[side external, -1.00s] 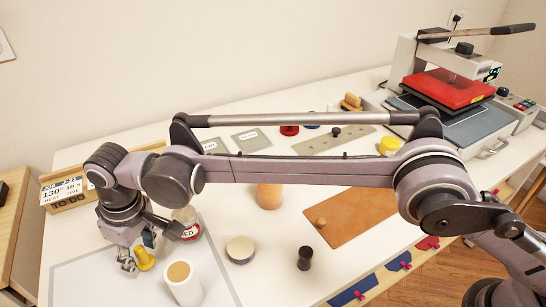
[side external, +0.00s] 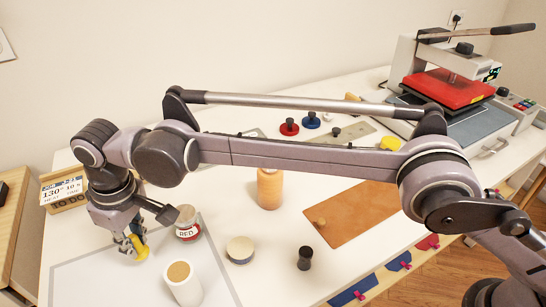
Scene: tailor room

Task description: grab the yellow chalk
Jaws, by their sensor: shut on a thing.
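The yellow chalk (side external: 141,248) is at the fingertips of my gripper (side external: 132,243), above the left part of the white table. My gripper points down and is shut on the chalk. The fingers cover part of the chalk's far side. I cannot tell from this view whether the chalk touches the table.
A jar with a RED label (side external: 188,224) stands just right of my gripper. A white cylinder (side external: 183,286) stands in front. A round tin (side external: 240,250), a black spool (side external: 305,258) and an orange bottle (side external: 269,188) stand further right. A sign box (side external: 63,190) is at the left.

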